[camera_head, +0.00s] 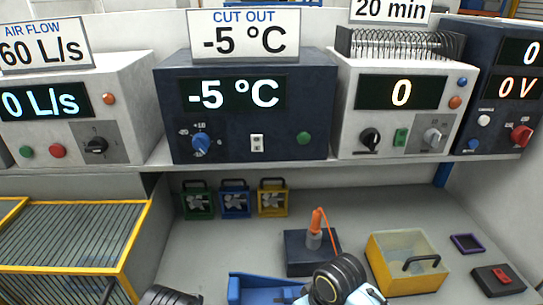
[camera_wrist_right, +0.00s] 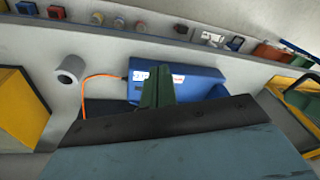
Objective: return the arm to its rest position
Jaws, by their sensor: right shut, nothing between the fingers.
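My right gripper (camera_wrist_right: 158,88) shows in the right wrist view as dark green fingers, shut with nothing between them. It is in front of a blue device (camera_wrist_right: 205,82) with a white label; I cannot tell whether they touch. In the head view, a dark ribbed part of my right arm (camera_head: 340,278) is at the bottom centre, and its gripper cannot be made out there. A dark ribbed part of my left arm (camera_head: 170,297) just enters at the bottom edge. My left gripper is out of view.
A dark block with an orange-tipped plug (camera_head: 317,228), a blue device (camera_head: 260,289) and a yellow bin (camera_head: 405,262) stand near my right arm. A yellow-framed rack (camera_head: 75,235) is at left. Control boxes line the shelf (camera_head: 240,165) above. The bench behind is partly clear.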

